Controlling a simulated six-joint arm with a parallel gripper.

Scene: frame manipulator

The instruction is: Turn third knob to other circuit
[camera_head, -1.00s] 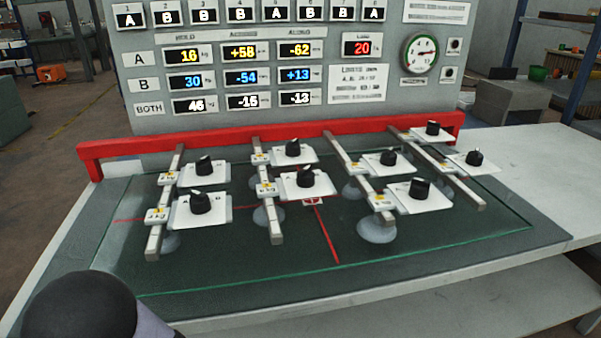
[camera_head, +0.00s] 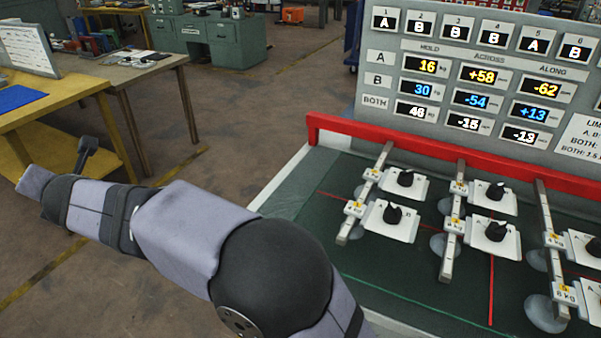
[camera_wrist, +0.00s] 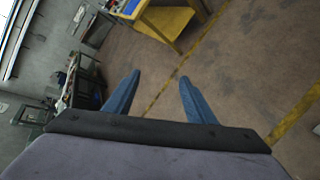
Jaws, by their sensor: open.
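A grey panel (camera_head: 408,60) shows numbered letter windows, and window 3 (camera_head: 458,32) reads B. Black knobs on white plates sit on metal rails below it. The left rail carries a rear knob (camera_head: 405,178) and a front knob (camera_head: 393,213). The second rail carries a rear knob (camera_head: 496,191) and a front knob (camera_head: 496,231). I cannot tell which is the third knob; the plate numbers are too small. My gripper (camera_wrist: 160,75) is open and empty in the wrist view, over the floor. My arm reaches left, away from the knobs.
A red bar (camera_head: 430,150) runs behind the rails. Suction cups stand on the green glass (camera_head: 400,285). A third rail (camera_head: 548,235) is partly cut off at the right. A yellow table (camera_head: 50,105) and a brown-topped table (camera_head: 135,70) stand left. Open floor (camera_head: 265,130) lies between.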

